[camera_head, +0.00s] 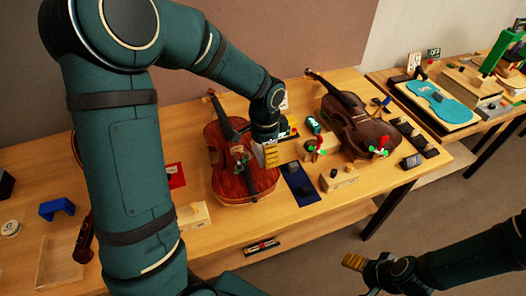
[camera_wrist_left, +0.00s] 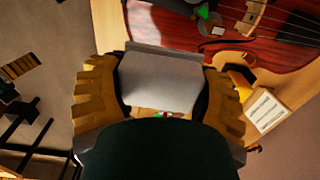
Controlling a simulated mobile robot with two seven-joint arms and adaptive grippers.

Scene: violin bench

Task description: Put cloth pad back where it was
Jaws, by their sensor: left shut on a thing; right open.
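My left gripper (camera_head: 270,154) is over the right side of the reddish violin (camera_head: 243,186), near its middle. In the left wrist view the gripper (camera_wrist_left: 160,90) is shut on a pale grey pad that looks like the cloth pad (camera_wrist_left: 160,82). The violin's red body lies just beyond the pad in that view. I cannot tell if they touch. My right gripper (camera_head: 354,262) is open and empty in front of the bench, away from the violins.
A blue mat (camera_head: 307,199) with small dark items lies right of the red violin. A darker violin (camera_head: 362,126) lies further right. My left arm hides part of the bench.

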